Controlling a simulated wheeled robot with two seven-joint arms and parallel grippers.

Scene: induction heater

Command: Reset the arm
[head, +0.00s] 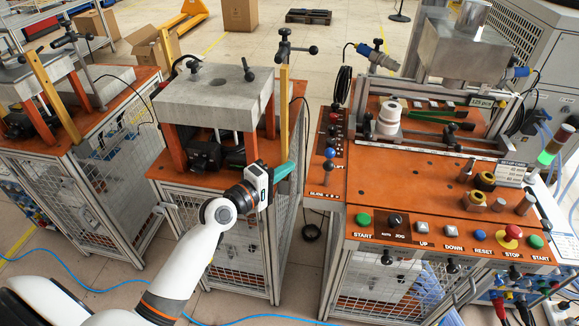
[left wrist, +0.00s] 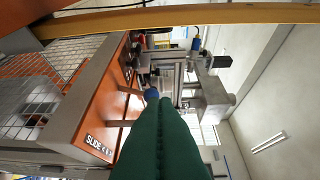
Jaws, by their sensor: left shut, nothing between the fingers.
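My left arm comes in from the lower left in the head view. Its gripper (head: 287,170) has green fingers, pressed together and empty, pointing right toward the orange control console (head: 400,180). In the left wrist view the shut green fingers (left wrist: 172,110) fill the lower middle. A lever with a blue ball knob (head: 330,153) stands on the console's left strip, to the right of the fingertips and apart from them in the head view. The blue knob also shows in the left wrist view (left wrist: 151,94), just beyond the fingertips. My right gripper is not in view.
A grey block press (head: 215,100) with a yellow post (head: 284,100) stands close behind and left of the gripper. The console front carries several buttons, including a red stop button (head: 512,232). A white spool (head: 389,118) sits on the machine. A floor gap separates the two cabinets.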

